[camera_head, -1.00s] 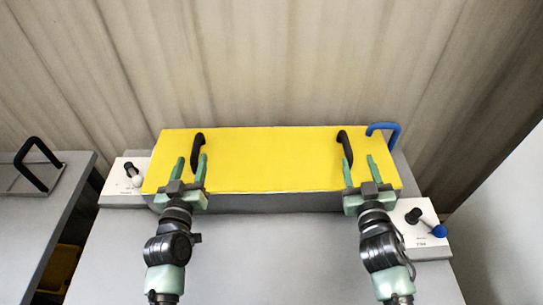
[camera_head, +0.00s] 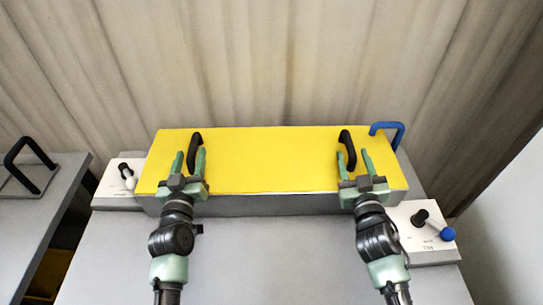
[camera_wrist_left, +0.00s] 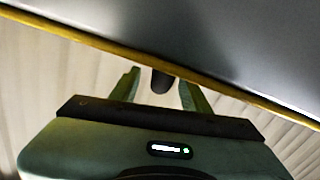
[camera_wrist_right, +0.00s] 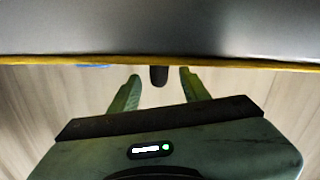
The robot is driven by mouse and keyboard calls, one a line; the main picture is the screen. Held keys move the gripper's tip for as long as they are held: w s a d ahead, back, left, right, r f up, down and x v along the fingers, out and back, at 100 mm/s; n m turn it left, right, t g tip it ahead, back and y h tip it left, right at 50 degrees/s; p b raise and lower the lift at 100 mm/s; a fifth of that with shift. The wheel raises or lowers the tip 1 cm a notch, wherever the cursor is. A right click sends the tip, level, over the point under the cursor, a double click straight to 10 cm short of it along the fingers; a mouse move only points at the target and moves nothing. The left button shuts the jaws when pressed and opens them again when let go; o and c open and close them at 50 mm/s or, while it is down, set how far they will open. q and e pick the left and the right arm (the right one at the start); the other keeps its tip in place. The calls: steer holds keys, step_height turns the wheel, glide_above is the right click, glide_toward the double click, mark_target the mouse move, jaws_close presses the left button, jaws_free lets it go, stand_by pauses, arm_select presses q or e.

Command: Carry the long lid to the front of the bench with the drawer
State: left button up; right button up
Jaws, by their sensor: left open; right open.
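The long lid (camera_head: 265,160) is a yellow slab with two black handles, lying across a long grey tank (camera_head: 260,206) at the back of the bench. My left gripper (camera_head: 188,158) is open, with its fingers on either side of the lid's left handle (camera_head: 195,142); that handle's dark end shows between the fingers in the left wrist view (camera_wrist_left: 160,82). My right gripper (camera_head: 354,157) is open around the right handle (camera_head: 346,142), whose end also shows between the fingers in the right wrist view (camera_wrist_right: 158,76). Whether the fingers touch the handles I cannot tell. No drawer is recognisable.
White control boxes with levers flank the tank, one at left (camera_head: 112,185) and one at right (camera_head: 410,218). A blue handle (camera_head: 398,135) stands behind the lid's right end. Another bench (camera_head: 25,225) with a black handle is at left. The bench front (camera_head: 275,265) is clear.

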mark_target(192, 143)
arm_select(q)
steer(key=w, duration=0.5)
steer(key=shift+a, duration=0.1)
arm_select(e)
steer(key=w, duration=0.5)
steer(key=shift+a, duration=0.1)
arm_select(q)
steer(key=shift+s, duration=0.1)
arm_select(e)
steer(key=shift+s, duration=0.1)
arm_select(q)
jaws_close()
arm_select(e)
jaws_close()
arm_select(q)
steer(key=shift+f, duration=0.1)
